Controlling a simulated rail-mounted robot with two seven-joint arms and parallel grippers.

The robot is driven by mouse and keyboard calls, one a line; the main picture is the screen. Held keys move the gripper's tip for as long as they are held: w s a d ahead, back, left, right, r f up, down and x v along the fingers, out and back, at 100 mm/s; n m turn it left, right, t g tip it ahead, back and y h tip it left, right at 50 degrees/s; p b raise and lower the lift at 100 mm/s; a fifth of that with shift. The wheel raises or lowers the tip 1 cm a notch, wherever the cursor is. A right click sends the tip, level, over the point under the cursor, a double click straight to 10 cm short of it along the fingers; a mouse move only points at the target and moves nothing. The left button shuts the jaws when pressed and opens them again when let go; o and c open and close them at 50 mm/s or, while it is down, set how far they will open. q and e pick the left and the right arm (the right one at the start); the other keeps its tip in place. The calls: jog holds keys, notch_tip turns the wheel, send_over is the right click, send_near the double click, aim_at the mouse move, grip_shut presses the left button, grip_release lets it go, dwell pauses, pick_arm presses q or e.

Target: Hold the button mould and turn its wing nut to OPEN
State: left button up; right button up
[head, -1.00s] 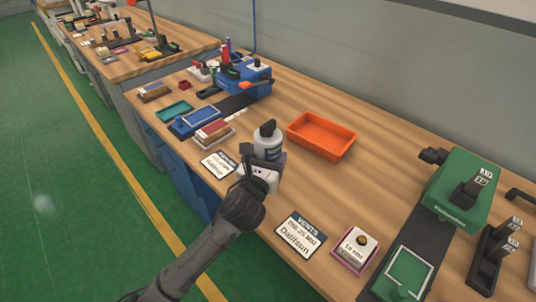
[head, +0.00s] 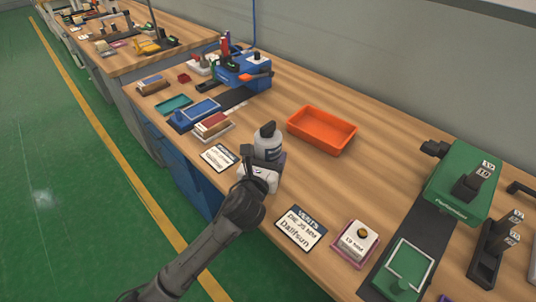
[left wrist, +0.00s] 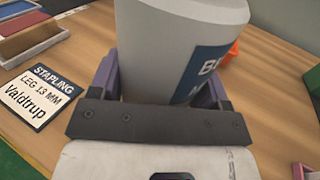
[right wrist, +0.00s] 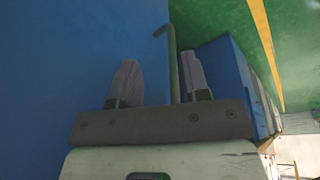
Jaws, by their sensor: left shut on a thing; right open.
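The button mould (head: 268,146) is a grey-white cylinder with a blue label and a black wing nut (head: 266,129) on top. It stands upright near the bench's front edge. In the left wrist view the mould (left wrist: 178,45) fills the top middle, and its wing nut is out of frame. My left gripper (left wrist: 160,88) is shut around the mould with a purple finger on each side. My right gripper (right wrist: 161,82) is open, facing a blue surface away from the mould. A thin hooked bar shows between its fingers; I cannot tell whether they touch it.
An orange tray (head: 322,130) sits right of the mould. A stapling card (head: 218,157) and a vents card (head: 301,228) lie on either side. A blue press (head: 243,70) stands farther back, a green press (head: 462,187) to the right. Bare bench surrounds the tray.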

pick_arm(q)
jog(key=shift+f+b, duration=0.3)
jog(key=shift+f, duration=0.5)
pick_arm(e)
jog(key=shift+d+f, duration=0.15)
jog(key=shift+f, duration=0.15)
pick_arm(q)
jog(key=shift+f+b, duration=0.4)
jog(key=shift+f, duration=0.75)
pick_arm(e)
jog(key=shift+f, duration=0.4)
pick_arm(q)
jog(key=shift+f, duration=0.2)
pick_arm(e)
jog(key=shift+c, duration=0.2)
